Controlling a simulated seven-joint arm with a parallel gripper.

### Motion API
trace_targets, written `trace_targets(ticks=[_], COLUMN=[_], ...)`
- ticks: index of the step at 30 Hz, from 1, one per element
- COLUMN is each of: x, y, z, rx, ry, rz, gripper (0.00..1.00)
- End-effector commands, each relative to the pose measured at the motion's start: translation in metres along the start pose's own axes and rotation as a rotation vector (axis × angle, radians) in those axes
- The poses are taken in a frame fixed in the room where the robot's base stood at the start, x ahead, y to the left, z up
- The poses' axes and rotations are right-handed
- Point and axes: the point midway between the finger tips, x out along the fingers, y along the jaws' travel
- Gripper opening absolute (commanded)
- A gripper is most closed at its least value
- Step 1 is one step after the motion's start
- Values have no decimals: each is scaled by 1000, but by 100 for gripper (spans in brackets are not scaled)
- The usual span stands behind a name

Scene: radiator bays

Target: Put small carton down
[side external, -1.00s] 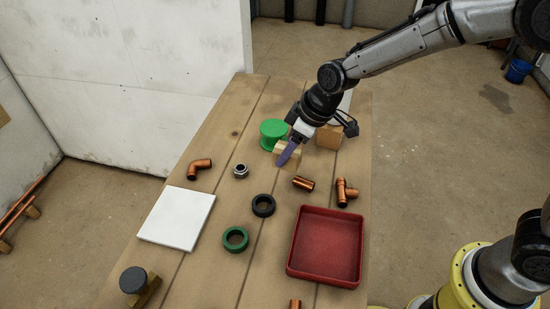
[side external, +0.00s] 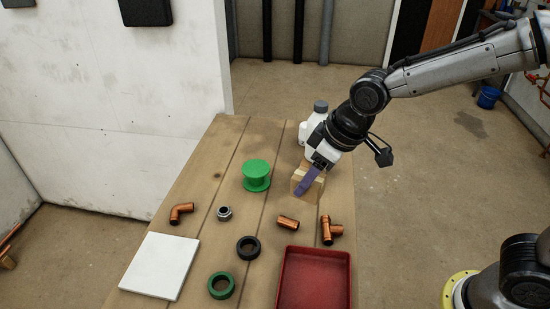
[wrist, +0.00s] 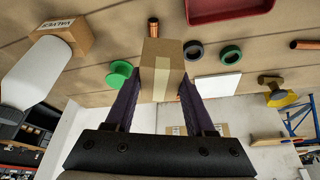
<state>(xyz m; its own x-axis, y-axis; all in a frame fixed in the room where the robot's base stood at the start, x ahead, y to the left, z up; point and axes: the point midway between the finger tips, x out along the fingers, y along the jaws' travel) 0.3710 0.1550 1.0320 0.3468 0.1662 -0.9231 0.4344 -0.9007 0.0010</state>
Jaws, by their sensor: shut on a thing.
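The small carton (wrist: 150,55) is a plain brown box with a paler tape strip, held between the two dark purple fingers in the wrist view. My gripper (wrist: 158,88) is shut on it, one finger against each side. In the side view my gripper (side external: 307,184) is tilted down at the right side of the table, right of the green spool. A finger covers part of the carton (side external: 297,177) there. I cannot tell whether its underside touches the table.
A labelled carton (wrist: 65,38) and a white bottle (wrist: 35,72) stand close by at left in the wrist view. The green spool (side external: 257,175), copper fittings (side external: 288,222), rings (side external: 248,247), white plate (side external: 160,266) and red tray (side external: 315,280) occupy the table.

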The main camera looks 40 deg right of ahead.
Motion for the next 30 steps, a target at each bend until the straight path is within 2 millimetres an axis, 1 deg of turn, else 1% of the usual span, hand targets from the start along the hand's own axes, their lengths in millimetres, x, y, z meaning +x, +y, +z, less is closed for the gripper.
trace_targets(ticks=[1, 6, 8, 12, 15, 21, 27, 30], x=[-4, -9, -8, -4, 2, 20, 45, 61], y=[5, 30, 41, 69, 89, 132, 176, 197], z=[-18, -71, -88, -124, -146, -180, -201, -207], rx=[39, 189, 241, 354, 429, 564, 673, 715], ry=[3, 0, 0, -1, -1, -1, -1, -1], rz=[18, 80, 101, 148, 178, 234, 279, 296], gripper=[0, 0, 0, 0, 0, 0, 0, 0])
